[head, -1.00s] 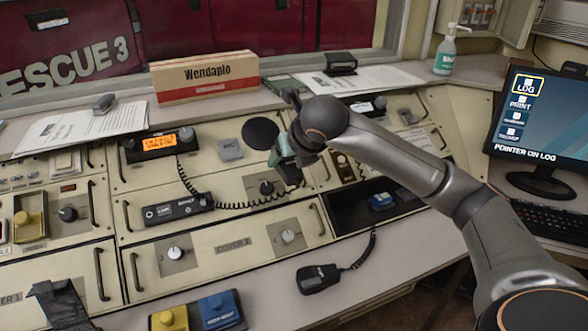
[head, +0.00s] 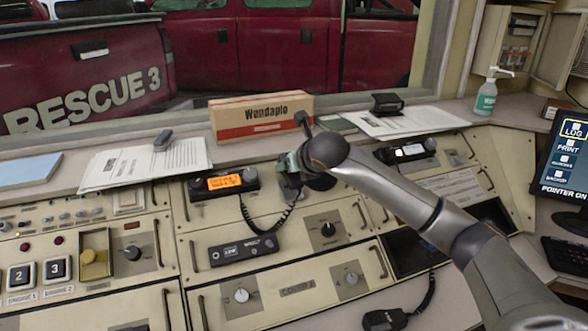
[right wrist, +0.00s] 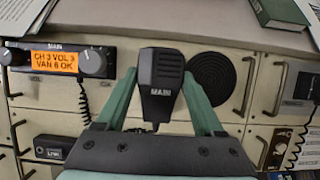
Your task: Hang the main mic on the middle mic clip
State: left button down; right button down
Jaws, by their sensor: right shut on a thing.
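My right gripper (head: 291,172) is shut on the main mic, a black hand mic (right wrist: 160,80) with a slotted grille and a "MAIN" label. The right wrist view shows the mic upright between the two teal fingers. The main radio (head: 222,183) with its orange display is just left of the gripper; it also shows in the right wrist view (right wrist: 60,60). A coiled cord (head: 264,228) loops from the radio to the mic. The mic is in front of the panel, left of the round speaker (right wrist: 221,80). The middle clip is hidden behind mic and gripper; contact cannot be told. My left gripper is out of view.
Another black mic (head: 386,320) lies on the front desk edge. A black unit (head: 243,250) and a black knob (head: 328,230) are below the gripper. A Wendaplo box (head: 262,118) stands on the ledge behind. Panel handles stick out. My right arm crosses the right side.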

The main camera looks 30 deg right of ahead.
jog(key=shift+w+d+f, duration=0.15)
jog(key=shift+w+f, duration=0.3)
jog(key=shift+f, duration=0.3)
jog(key=shift+w+d+f, duration=0.1)
jog(key=shift+w+f, duration=0.35)
jog(key=shift+f, duration=0.25)
jog(key=shift+w+f+b, duration=0.15)
jog(key=shift+f+b, duration=0.3)
jog(key=shift+b, duration=0.2)
jog(key=shift+w+f, duration=0.1)
jog(key=shift+b, duration=0.35)
jog(key=shift+d, duration=0.1)
jog(key=shift+c, duration=1.3)
grip_release()
jog(key=shift+o, duration=1.3)
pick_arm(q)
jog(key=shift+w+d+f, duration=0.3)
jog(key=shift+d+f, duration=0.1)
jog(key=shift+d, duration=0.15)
